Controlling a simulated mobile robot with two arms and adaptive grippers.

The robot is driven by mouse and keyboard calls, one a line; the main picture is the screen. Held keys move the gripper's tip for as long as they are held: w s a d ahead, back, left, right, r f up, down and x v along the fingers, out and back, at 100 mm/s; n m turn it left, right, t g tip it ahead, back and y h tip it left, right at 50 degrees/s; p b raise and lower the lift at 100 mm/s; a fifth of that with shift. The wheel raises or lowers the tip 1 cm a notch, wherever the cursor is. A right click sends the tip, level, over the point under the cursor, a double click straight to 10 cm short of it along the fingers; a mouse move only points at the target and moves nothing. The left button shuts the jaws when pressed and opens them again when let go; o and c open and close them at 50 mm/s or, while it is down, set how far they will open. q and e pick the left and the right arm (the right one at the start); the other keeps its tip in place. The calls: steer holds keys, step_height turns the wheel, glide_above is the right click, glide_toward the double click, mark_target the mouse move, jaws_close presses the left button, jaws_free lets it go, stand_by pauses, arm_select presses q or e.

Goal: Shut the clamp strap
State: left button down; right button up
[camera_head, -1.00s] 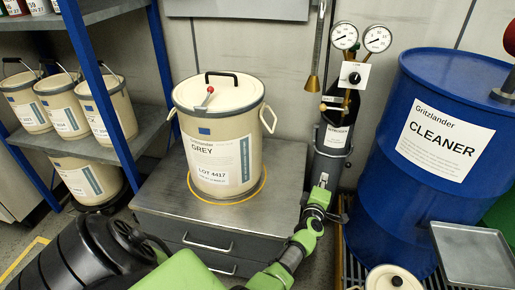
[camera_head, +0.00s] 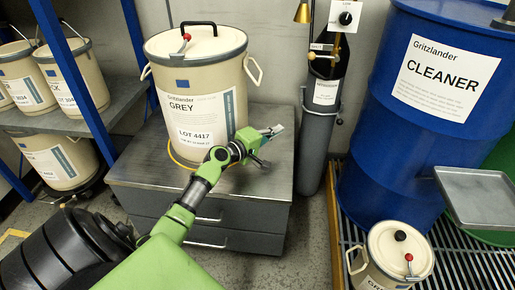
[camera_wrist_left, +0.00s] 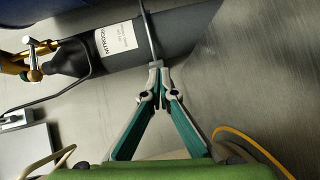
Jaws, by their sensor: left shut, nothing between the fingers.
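A thin grey band (camera_head: 318,112) runs around the dark nitrogen cylinder (camera_head: 321,85) by the wall; I take it for the clamp strap. In the left wrist view the band (camera_wrist_left: 148,30) crosses the cylinder (camera_wrist_left: 172,40). I cannot tell whether it is fastened. My left gripper (camera_head: 275,131) is in front of the cylinder's left side, at the lower right of the GREY bucket. Its fingers are shut and empty. In the left wrist view the fingertips (camera_wrist_left: 157,66) overlap the band's lower end; contact is unclear. My right gripper is not in view.
The GREY bucket (camera_head: 198,85) stands on a metal drawer cabinet (camera_head: 265,178). A blue CLEANER drum (camera_head: 415,140), a metal tray (camera_head: 478,197) and a small lidded bucket (camera_head: 392,255) are at right. A blue-framed shelf (camera_head: 115,128) with buckets is at left.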

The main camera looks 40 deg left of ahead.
arm_select(q)
steer(key=s, duration=0.2)
steer(key=s+a+p, duration=0.1)
steer(key=s, duration=0.1)
steer(key=s+r+p, duration=0.1)
steer(key=s, duration=0.1)
steer(key=shift+s+a, duration=0.2)
steer(key=shift+s, duration=0.05)
steer(key=shift+s+a, duration=0.1)
steer(key=shift+s, duration=0.65)
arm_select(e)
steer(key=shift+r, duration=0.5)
